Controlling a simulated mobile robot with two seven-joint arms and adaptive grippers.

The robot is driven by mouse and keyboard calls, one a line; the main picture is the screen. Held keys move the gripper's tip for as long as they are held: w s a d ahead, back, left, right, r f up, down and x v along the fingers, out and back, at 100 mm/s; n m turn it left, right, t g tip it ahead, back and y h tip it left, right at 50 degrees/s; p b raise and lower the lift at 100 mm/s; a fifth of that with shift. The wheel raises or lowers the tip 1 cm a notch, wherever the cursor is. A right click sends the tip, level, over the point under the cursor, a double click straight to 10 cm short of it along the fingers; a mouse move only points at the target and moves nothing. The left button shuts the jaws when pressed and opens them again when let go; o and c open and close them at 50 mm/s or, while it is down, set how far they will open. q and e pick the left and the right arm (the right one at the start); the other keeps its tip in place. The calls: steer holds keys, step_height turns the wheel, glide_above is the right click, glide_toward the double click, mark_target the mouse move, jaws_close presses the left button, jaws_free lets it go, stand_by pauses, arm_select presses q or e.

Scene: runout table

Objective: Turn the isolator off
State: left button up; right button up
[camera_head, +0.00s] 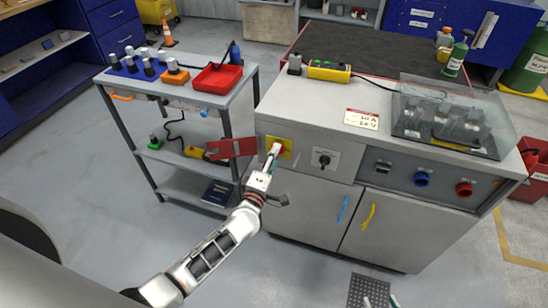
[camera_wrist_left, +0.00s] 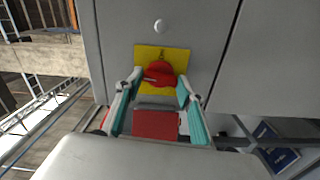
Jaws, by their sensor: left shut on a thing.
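The isolator is a red rotary handle (camera_wrist_left: 158,73) on a yellow plate (camera_wrist_left: 163,56), on the front of a grey cabinet. In the head view the yellow plate (camera_head: 281,148) shows just beyond my left gripper (camera_head: 272,158). A flat red piece (camera_wrist_left: 155,123) shows between the fingers, nearer the wrist camera. My right gripper (camera_head: 380,301) shows only its teal fingertips at the bottom edge; they are apart, with nothing seen between them.
A black rotary switch (camera_head: 324,159) sits right of the isolator. A red panel (camera_head: 230,149) stands out left of it. The grey trolley (camera_head: 192,100) with tools is to the left. A clear cover (camera_head: 450,115) and a sign (camera_head: 361,119) are on the cabinet top.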

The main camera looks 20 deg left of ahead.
arm_select(q)
steer(key=shift+n, duration=0.6)
steer(key=o, duration=1.1)
steer(key=shift+s, duration=0.1)
steer(key=s, duration=1.2)
steer(key=shift+a, duration=0.2)
